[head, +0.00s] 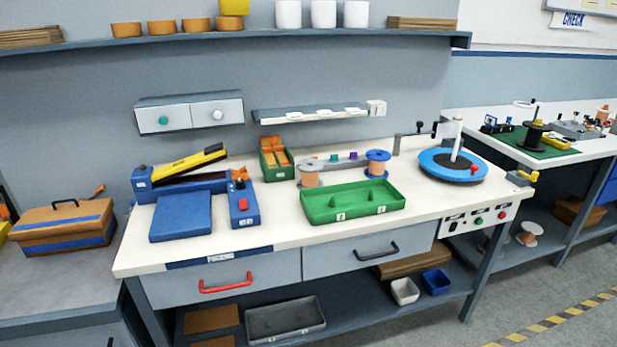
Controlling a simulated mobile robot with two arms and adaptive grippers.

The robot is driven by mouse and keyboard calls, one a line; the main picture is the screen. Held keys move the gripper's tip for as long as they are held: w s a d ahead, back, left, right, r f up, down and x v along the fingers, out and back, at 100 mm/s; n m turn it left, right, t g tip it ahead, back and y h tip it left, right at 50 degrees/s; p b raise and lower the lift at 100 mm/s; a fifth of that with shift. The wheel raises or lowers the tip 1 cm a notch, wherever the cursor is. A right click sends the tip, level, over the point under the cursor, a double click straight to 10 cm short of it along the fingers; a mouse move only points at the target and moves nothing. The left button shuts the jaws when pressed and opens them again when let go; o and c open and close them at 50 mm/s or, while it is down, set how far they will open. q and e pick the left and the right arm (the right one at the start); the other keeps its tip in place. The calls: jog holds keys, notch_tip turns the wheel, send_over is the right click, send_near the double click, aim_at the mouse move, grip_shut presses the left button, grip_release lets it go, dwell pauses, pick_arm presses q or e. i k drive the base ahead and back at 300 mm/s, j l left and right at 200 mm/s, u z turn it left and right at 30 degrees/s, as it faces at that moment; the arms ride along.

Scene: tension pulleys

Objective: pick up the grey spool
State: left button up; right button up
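A spool with pale greyish flanges and copper-coloured winding (309,174) stands upright on the white workbench (280,217), just behind the left end of the green tray. It looks like the grey spool. A similar spool with blue flanges (377,163) stands to its right, behind the tray's right end. Neither of my grippers shows in the head view, so nothing is seen touching the spools. The lower front of the grey spool is close to or partly behind the tray's rim.
The green tray (355,211) stands in front of the spools. An orange-filled green bin (275,160) is left of them; a blue box (243,204) and blue pad (181,216) lie farther left. A blue turntable (432,163) is right. A low shelf (312,115) hangs behind.

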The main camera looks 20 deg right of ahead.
aim_at(310, 168)
jog(key=i+j+z, duration=0.1)
jog(key=i+j, duration=0.85)
